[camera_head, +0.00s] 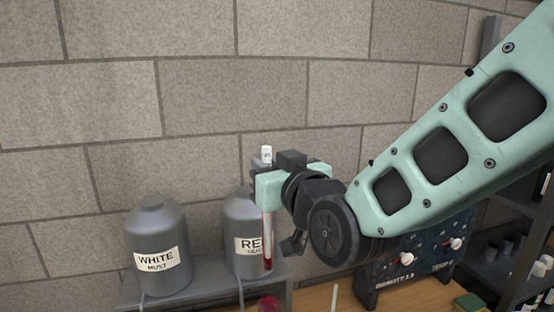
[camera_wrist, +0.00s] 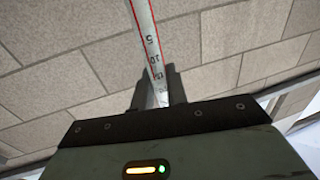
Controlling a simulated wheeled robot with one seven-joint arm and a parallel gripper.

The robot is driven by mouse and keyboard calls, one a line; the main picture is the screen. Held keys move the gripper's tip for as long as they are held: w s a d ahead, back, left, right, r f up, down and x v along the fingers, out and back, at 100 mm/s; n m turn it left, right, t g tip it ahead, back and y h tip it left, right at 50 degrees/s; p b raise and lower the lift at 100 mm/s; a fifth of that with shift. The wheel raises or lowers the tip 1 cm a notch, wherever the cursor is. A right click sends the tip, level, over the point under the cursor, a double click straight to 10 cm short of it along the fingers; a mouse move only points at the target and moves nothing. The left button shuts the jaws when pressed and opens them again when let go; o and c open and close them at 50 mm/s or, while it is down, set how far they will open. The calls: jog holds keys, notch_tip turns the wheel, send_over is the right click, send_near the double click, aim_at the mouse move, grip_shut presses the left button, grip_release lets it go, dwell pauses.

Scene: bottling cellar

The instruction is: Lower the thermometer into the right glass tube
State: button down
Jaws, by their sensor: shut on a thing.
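My gripper (camera_head: 268,178) is shut on the thermometer (camera_head: 267,240), a slim clear rod with a pale top and a dark red lower end. It hangs close to upright in front of the tank labelled red must, its lower end in the air. In the wrist view, the thermometer (camera_wrist: 148,38) has a numbered scale and red lines along it, between the dark jaws (camera_wrist: 160,88). I cannot make out either glass tube for certain. A red rounded thing (camera_head: 268,304) shows at the bottom edge, below the thermometer, mostly cut off.
A grey tank labelled white must (camera_head: 157,240) and the red must tank (camera_head: 240,220) stand on a grey shelf (camera_head: 200,272) by the block wall. A dark panel with knobs (camera_head: 415,262) stands at the right on the wooden bench (camera_head: 312,298). A thin white stick (camera_head: 335,297) rises nearby.

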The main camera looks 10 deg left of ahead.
aim_at(270, 223)
jog(key=shift+f+b, duration=0.7)
jog(key=shift+f, duration=1.25)
jog(key=shift+b, duration=0.4)
jog(key=shift+f, duration=0.1)
dwell(0.5)
jog(key=shift+f+b, duration=0.8)
jog(key=shift+b, duration=0.3)
jog(key=shift+f, duration=0.15)
jog(key=shift+f+b, duration=0.95)
jog(key=shift+b, duration=0.25)
dwell(0.5)
jog(key=shift+f+b, duration=1.5)
jog(key=shift+b, duration=0.35)
jog(key=shift+f, duration=0.1)
